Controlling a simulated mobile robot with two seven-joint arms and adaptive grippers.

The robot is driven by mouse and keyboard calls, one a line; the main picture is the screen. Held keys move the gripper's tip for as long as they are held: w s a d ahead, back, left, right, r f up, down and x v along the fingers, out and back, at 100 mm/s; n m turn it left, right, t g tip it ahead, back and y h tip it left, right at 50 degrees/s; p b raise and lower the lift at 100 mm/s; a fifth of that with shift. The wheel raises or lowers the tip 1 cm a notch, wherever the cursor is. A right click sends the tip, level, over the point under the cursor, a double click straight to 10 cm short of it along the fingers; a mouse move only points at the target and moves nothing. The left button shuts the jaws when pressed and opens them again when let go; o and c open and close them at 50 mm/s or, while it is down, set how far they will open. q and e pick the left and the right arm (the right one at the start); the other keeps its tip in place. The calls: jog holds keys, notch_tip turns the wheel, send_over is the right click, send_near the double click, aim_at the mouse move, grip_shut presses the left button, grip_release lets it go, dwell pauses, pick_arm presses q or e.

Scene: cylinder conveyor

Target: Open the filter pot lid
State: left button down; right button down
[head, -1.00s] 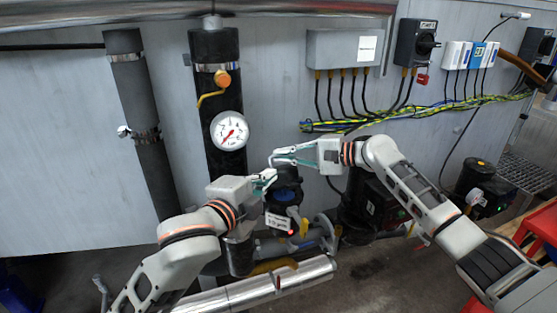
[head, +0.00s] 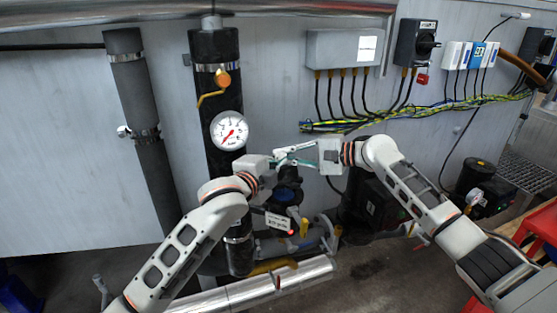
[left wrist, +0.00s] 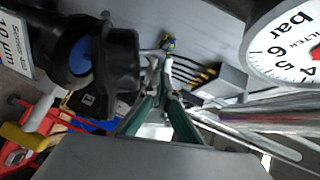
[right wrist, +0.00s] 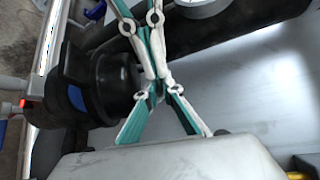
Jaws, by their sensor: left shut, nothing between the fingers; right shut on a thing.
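The black filter pot (head: 288,192), with a blue part on its front, stands low at centre in the head view, a white label hanging below it. Its dark top lies just under both grippers. It also shows in the left wrist view (left wrist: 115,62) and the right wrist view (right wrist: 112,82). My left gripper (head: 284,164) is shut and empty, just above the pot. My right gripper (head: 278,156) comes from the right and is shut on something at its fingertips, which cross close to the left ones. What it holds is hidden. The lid appears seated on the pot.
A thick black pipe with a pressure gauge (head: 229,130) rises behind my left arm. A grey junction box (head: 343,48) with cables is on the wall above. A metal pipe (head: 262,289) runs in front, below the pot. The wall between pot and cables is clear.

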pick_arm(q)
jog(key=shift+w, duration=0.1)
pick_arm(e)
jog(key=shift+w+a+r, duration=0.1)
jog(key=shift+w+r, duration=0.15)
jog(key=shift+r, duration=0.25)
jog(key=shift+w+r, duration=0.2)
jog(key=shift+r, duration=0.25)
pick_arm(q)
jog(key=shift+w+a, duration=0.45)
jog(key=shift+w, duration=0.2)
pick_arm(e)
jog(key=shift+s+a+r, duration=0.1)
jog(key=shift+a, duration=0.05)
jog(key=c, duration=2.5)
grip_release()
pick_arm(q)
jog(key=shift+w+f, duration=0.1)
jog(key=shift+d, duration=0.15)
pick_arm(e)
jog(key=shift+f+m, duration=0.3)
jog(key=shift+f, duration=0.35)
